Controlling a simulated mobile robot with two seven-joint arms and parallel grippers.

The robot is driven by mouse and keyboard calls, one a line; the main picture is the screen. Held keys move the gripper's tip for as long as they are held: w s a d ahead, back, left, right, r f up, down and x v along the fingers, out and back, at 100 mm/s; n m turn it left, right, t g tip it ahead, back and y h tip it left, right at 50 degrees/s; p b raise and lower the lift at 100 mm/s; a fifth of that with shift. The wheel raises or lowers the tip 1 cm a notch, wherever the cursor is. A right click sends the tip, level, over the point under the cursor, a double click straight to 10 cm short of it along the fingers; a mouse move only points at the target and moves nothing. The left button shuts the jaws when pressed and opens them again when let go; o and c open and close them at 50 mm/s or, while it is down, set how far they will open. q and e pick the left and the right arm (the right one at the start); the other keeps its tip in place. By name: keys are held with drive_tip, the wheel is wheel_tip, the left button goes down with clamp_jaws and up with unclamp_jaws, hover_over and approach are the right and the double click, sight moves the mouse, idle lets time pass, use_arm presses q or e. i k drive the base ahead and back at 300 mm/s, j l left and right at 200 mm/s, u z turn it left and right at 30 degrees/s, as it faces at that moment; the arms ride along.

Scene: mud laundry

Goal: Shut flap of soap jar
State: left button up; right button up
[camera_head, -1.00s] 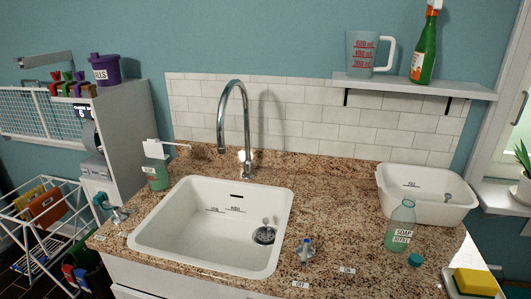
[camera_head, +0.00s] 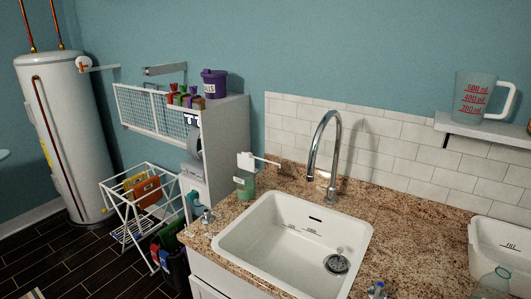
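A green jar (camera_head: 244,184) with a pale label stands on the counter at the sink's back left corner. A white block-like top piece (camera_head: 245,161) with a thin arm pointing right rises above it; I cannot tell whether this is its flap or a pump. A clear bottle (camera_head: 492,284), labelled as soap refill in the earlier frame, is cut off at the bottom right. Neither of my grippers shows.
The white sink (camera_head: 262,252) with a tall chrome faucet (camera_head: 322,150) fills the counter's middle. A white basin (camera_head: 490,245) stands at right. A drying rack (camera_head: 140,215) and a white tank (camera_head: 65,135) stand on the floor at left. A purple pot (camera_head: 214,84) sits on the cabinet.

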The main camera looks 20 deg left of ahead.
sight(244, 161)
drive_tip(key=j+z, duration=0.15)
drive_tip(key=z, duration=0.2)
drive_tip(key=j+z, duration=0.15)
drive_tip(key=z, duration=0.25)
drive_tip(key=j+z, duration=0.15)
drive_tip(key=z, duration=0.2)
drive_tip(key=k+j+z, duration=0.2)
drive_tip(key=j, duration=0.15)
drive_tip(key=k+j+z, duration=0.4)
drive_tip(key=j, duration=0.2)
drive_tip(key=i, duration=0.1)
